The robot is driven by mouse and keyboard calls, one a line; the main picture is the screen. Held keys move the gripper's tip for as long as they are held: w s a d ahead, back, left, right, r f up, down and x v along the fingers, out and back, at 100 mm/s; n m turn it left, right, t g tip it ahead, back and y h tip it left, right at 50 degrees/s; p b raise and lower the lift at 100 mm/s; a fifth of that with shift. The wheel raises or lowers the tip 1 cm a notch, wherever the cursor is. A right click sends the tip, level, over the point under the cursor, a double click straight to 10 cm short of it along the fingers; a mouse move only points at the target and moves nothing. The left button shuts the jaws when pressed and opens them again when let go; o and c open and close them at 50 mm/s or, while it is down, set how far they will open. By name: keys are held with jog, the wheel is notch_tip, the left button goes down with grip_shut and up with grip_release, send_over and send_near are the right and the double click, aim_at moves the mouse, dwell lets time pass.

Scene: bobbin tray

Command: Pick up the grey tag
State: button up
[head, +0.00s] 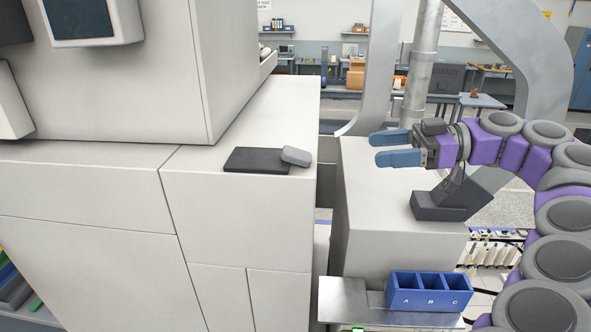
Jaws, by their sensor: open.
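A small grey rounded piece, which looks like the grey tag (296,156), lies at the right end of a flat dark pad (252,160) on the white machine's ledge. It seems to overlap the pad's edge and sits close to the ledge's right edge. My gripper (382,148) has two blue fingers pointing left. They are apart with nothing between them. In the picture it is to the right of the tag, clear of it, in front of or above a white block.
The white block (365,220) stands right of the ledge across a narrow gap. A dark angled device (440,213) sits on it. A blue bin (430,307) with compartments A, B, C stands on a metal shelf (345,298) below.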

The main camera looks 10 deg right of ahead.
jog(key=b, duration=0.6)
send_near(304, 154)
jog(key=x, duration=0.5)
jog(key=p+x, duration=0.1)
jog(key=x, duration=0.2)
jog(key=shift+s+a+r, duration=0.1)
jog(key=shift+s+a, duration=0.05)
jog(key=shift+s, duration=0.15)
jog(key=shift+w, duration=0.4)
jog(key=shift+s+d+f, duration=0.1)
jog(key=shift+d+f, duration=0.1)
jog(key=shift+d, duration=0.1)
jog(key=shift+a, duration=0.85)
jog(key=c, duration=0.3)
jog(key=shift+a, duration=0.15)
jog(key=shift+c, duration=0.8)
jog(key=shift+d, duration=0.2)
jog(key=c, duration=0.5)
jog(key=shift+d, duration=0.25)
jog(key=shift+c, duration=0.6)
